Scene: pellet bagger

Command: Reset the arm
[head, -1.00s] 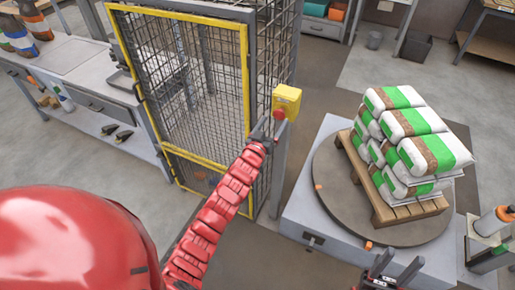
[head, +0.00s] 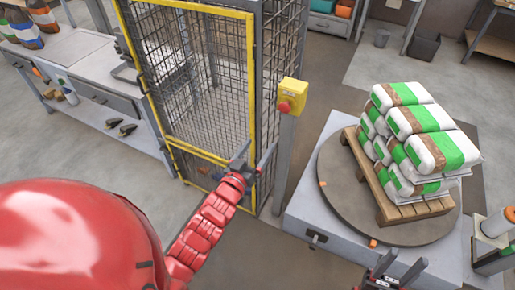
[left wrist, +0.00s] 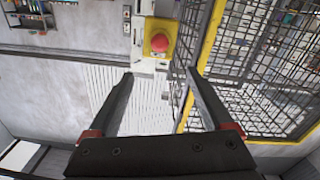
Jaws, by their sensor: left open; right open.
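A yellow box (head: 291,95) with a red round button (head: 285,107) is mounted on a grey post beside the wire cage. My left gripper (head: 257,160) is open and empty, below and left of the box and apart from it, in front of the cage. In the left wrist view, the red button (left wrist: 159,42) on the yellow box (left wrist: 157,29) shows beyond and above the open fingers (left wrist: 160,76). My right gripper (head: 398,272) is open at the bottom edge, in front of the turntable; part of it is out of view.
The wire cage (head: 205,90) has a yellow-framed door. A turntable (head: 335,185) carries a wooden pallet (head: 420,212) with stacked bags (head: 415,130). A workbench (head: 95,75) stands at the left. Grey floor is open between the cage and turntable.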

